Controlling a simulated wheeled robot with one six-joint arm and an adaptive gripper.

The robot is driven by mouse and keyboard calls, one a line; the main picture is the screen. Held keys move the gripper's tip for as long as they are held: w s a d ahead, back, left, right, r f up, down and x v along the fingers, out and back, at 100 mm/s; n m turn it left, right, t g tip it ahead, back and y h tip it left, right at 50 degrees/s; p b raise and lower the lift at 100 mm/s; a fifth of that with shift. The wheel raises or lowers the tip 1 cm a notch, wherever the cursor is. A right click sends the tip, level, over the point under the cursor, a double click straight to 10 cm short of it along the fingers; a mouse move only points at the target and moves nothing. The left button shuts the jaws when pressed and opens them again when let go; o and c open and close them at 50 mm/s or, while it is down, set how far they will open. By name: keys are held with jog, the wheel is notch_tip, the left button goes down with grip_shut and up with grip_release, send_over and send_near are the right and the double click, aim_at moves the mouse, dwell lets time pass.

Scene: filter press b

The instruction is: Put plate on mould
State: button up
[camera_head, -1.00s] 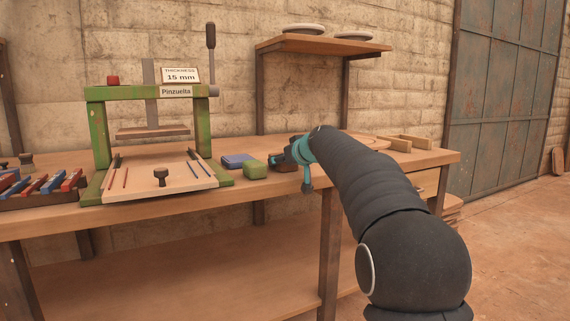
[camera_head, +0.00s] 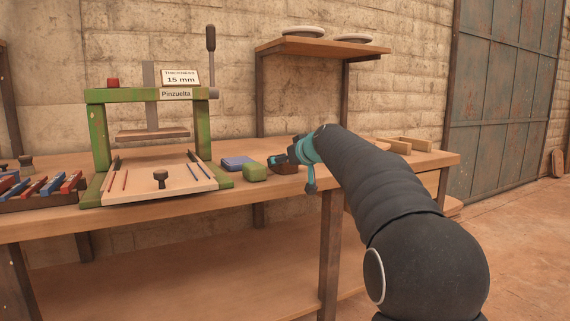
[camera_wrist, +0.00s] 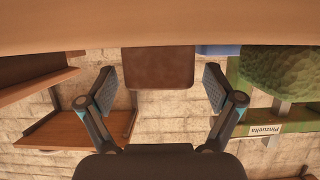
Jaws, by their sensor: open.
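A green press (camera_head: 98,135) stands on the bench at the left, with a wooden pressing board (camera_head: 153,135) raised under its crossbar. On its base lies a pale flat board (camera_head: 135,191) with a dark knob (camera_head: 160,179) standing on it and thin red and blue rods along its sides. I cannot tell for sure which parts are the plate and the mould. My gripper (camera_head: 278,160) is right of the press, low over the bench. In the wrist view my gripper (camera_wrist: 160,92) is open, and a brown block (camera_wrist: 160,68) shows between its fingers, not gripped.
A green sponge-like block (camera_head: 255,172) and a blue pad (camera_head: 238,161) lie between press and gripper. A rack of coloured bars (camera_head: 45,192) is at far left. Wooden pieces (camera_head: 407,144) lie right, behind my arm. A wall shelf (camera_head: 320,46) holds two round dishes.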

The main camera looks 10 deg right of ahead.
jog(key=v, duration=1)
jog(key=shift+b, duration=0.3)
